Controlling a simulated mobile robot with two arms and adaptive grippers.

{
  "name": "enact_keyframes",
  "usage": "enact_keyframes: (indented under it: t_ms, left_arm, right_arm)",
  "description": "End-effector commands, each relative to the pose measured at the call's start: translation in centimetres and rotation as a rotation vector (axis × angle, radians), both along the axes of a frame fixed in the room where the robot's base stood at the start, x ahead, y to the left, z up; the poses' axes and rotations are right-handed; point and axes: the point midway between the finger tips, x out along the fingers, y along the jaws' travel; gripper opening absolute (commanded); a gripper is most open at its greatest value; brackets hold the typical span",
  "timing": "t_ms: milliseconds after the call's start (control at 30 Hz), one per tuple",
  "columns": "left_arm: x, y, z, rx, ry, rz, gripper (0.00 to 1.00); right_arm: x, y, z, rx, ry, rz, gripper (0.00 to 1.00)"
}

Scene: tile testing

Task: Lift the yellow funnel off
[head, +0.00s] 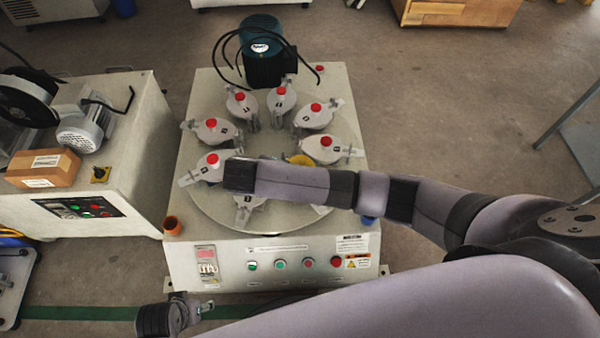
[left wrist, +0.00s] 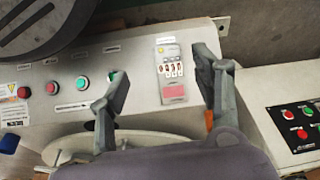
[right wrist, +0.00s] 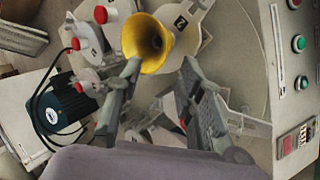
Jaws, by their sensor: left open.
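The yellow funnel (head: 299,159) shows on the round turntable (head: 205,210) in the head view, partly hidden behind my right arm. In the right wrist view the funnel (right wrist: 147,42) has its wide mouth toward the camera, beyond the left fingertip. My right gripper (right wrist: 161,68) is open, its fingers apart with nothing clearly held between them. In the head view that gripper is hidden under its wrist. My left gripper (head: 205,307) is low in front of the machine's panel. Its fingers stand apart and empty in the left wrist view (left wrist: 160,85).
Several grey lidded moulds with red knobs (head: 281,94) ring the turntable. A blue motor (head: 263,48) with black cables stands behind. A second machine with a cardboard box (head: 42,168) stands left.

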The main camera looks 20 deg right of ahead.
Motion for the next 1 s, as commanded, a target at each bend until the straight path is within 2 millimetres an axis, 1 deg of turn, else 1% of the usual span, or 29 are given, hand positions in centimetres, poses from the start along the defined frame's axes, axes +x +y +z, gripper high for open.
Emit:
enact_keyframes:
  t_ms: [33,100,367,467,600,733,833,1000]
  left_arm:
    - [0.1,0.0,0.5,0.000,-0.006,0.001,0.59]
    - [0.2,0.0,1.4,-0.001,-0.008,0.001,0.59]
    - [0.4,0.0,2.9,-0.001,-0.017,0.003,0.59]
    - [0.4,0.1,4.2,-0.002,-0.025,0.004,0.59]
    - [0.3,0.1,6.6,-0.002,-0.040,0.007,0.59]
    - [0.1,0.2,8.4,-0.002,-0.047,0.008,0.59]
    - [-0.1,0.2,9.2,-0.002,-0.049,0.008,0.59]
    - [-0.1,0.2,9.5,-0.002,-0.050,0.009,0.59]
  right_arm:
    - [0.3,-0.4,-0.8,-0.002,0.001,-0.001,0.34]
    - [0.5,-0.6,-1.3,0.000,0.000,0.000,0.34]
    - [0.9,-1.2,-2.3,0.000,0.000,0.001,0.34]
    - [1.3,-1.8,-3.2,-0.002,-0.001,-0.001,0.34]
    - [1.9,-2.5,-4.6,-0.002,0.000,0.000,0.34]
    - [2.3,-3.2,-5.6,-0.002,0.000,0.000,0.34]
    - [2.5,-3.4,-6.0,0.000,0.001,0.001,0.34]
    - [2.6,-3.4,-6.0,0.000,0.001,0.001,0.34]
